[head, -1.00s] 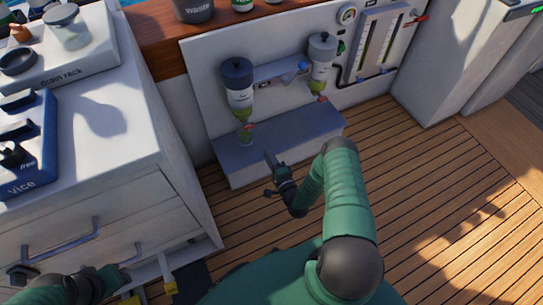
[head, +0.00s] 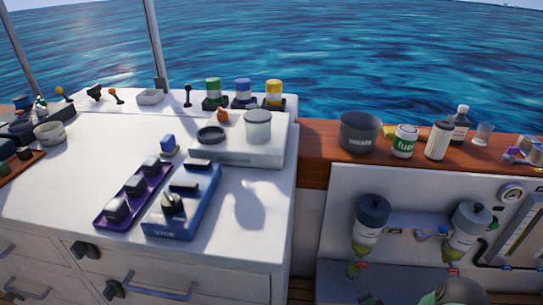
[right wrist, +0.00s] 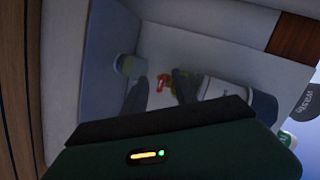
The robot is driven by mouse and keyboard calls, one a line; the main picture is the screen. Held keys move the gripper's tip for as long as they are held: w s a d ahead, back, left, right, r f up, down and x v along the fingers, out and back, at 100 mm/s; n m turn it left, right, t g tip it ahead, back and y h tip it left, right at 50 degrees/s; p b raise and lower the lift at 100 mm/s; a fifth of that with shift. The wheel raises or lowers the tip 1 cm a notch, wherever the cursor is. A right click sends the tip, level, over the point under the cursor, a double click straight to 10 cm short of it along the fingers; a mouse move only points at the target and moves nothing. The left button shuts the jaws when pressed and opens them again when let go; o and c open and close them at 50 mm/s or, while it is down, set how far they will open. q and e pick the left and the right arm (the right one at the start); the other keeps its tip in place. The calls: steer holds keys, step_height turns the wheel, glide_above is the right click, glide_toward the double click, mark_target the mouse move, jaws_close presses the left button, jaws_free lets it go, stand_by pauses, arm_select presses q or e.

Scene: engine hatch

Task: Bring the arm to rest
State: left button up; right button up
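My right arm (head: 455,291) shows only as a green and dark piece at the bottom right of the head view. A dark tip of my right gripper (head: 368,299) just shows at the bottom edge, below the left filter. In the right wrist view the two dark fingers of my right gripper (right wrist: 160,88) stand apart, with nothing held between them. A small red valve (right wrist: 164,80) shows beyond them, in front of the pale panel. My left gripper is not in view.
Two filters, left (head: 370,228) and right (head: 466,230), hang on the white panel (head: 342,205). A waste pot (head: 359,132) and fuel can (head: 404,141) stand on the wooden ledge.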

steer(key=s+a+r+n+g, duration=0.2)
steer(key=a+r+n+g, duration=0.15)
steer(key=r, duration=0.35)
steer(key=s+a+r+n+g, duration=0.3)
steer(key=a+r+n, duration=0.2)
steer(key=r, duration=0.1)
steer(key=s+a+r+n+g, duration=0.2)
steer(key=s+a+r, duration=0.2)
steer(key=s, duration=0.4)
steer(key=s+a+r+n+g, duration=0.3)
steer(key=s+a+r, duration=0.15)
steer(key=s, duration=0.35)
step_height(320, 180, up, 32)
steer(key=p, duration=3.2)
steer(key=shift+d, duration=0.4)
steer(key=shift+t, duration=0.25)
